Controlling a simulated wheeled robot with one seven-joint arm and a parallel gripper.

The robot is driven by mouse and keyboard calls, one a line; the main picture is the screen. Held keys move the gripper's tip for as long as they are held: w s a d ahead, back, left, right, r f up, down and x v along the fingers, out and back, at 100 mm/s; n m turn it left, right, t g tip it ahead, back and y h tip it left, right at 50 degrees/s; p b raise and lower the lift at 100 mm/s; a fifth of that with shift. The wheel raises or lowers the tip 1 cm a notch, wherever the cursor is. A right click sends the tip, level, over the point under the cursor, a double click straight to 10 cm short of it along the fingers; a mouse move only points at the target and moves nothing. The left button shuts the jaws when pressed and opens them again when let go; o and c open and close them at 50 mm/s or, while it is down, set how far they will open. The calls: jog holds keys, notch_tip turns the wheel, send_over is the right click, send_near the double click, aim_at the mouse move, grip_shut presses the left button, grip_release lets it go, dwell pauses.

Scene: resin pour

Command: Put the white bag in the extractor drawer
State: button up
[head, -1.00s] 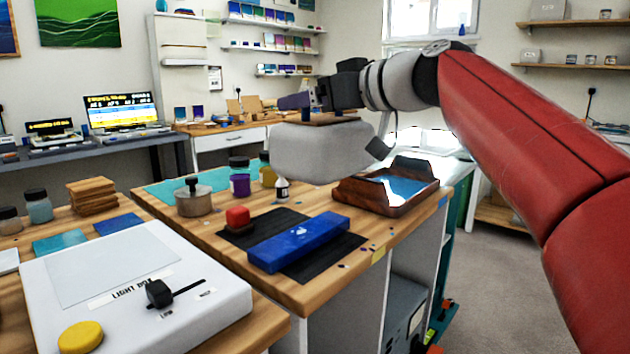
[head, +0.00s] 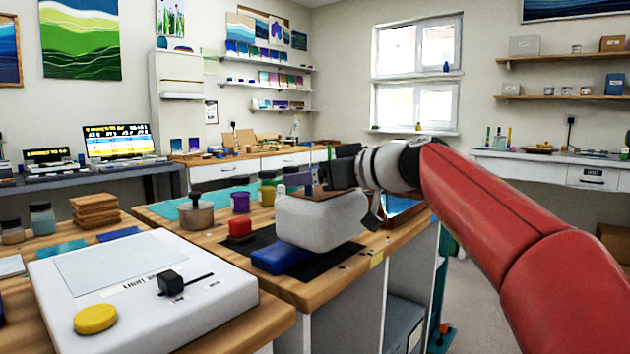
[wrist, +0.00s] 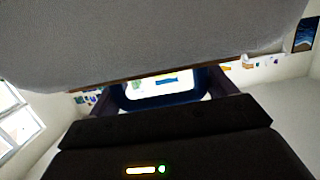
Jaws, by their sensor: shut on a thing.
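The white bag (head: 318,222) is a pale, rounded block with a brown strip along its top edge. I cannot identify the extractor drawer in these frames.
A blue block (head: 280,258) lies on the black mat near the bench front, partly behind the bag. A red-topped block (head: 240,228), jars and a tray (head: 400,208) stand on the bench. A light box (head: 140,290) is at left. Floor (head: 475,300) shows clear at right.

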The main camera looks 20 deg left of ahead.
jog(key=shift+f+b, duration=0.35)
jog(key=shift+b, duration=0.15)
jog(key=shift+f+b, duration=0.3)
jog(key=shift+b, duration=0.05)
jog(key=o, duration=1.2)
jog(key=shift+r, duration=0.1)
jog(key=shift+c, duration=0.2)
jog(key=shift+r, duration=0.1)
jog(key=shift+r+p, duration=0.25)
jog(key=shift+p, duration=0.25)
jog(key=b+v, duration=0.1)
jog(key=v, duration=1.1)
jog(key=shift+r+b, duration=0.3)
